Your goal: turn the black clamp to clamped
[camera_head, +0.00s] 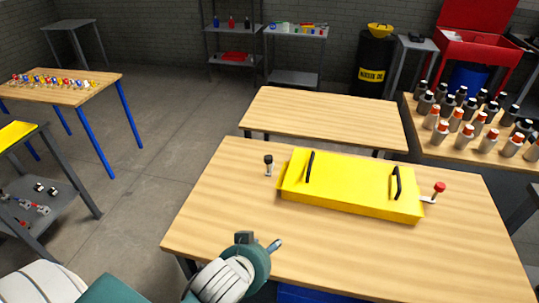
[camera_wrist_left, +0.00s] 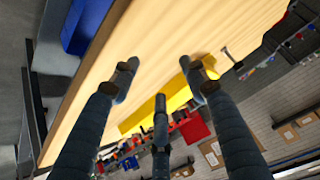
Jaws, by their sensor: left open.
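The black clamp (camera_head: 268,164) stands on the wooden table, just left of the yellow chassis cover (camera_head: 350,187), with its black knob up. A small dark-knobbed part beside the yellow cover in the left wrist view (camera_wrist_left: 237,66) looks like this clamp. My left gripper (camera_head: 259,242) is over the front left part of the table, apart from the clamp and on the near side of it. Its fingers (camera_wrist_left: 160,80) are spread open and hold nothing. My right gripper is not in view.
A red-knobbed clamp (camera_head: 438,190) stands at the cover's right end. Two black handles (camera_head: 310,167) rise from the cover. The wooden table (camera_head: 215,205) is bare between my left gripper and the clamp. Several bottles (camera_head: 470,125) stand on the table at right.

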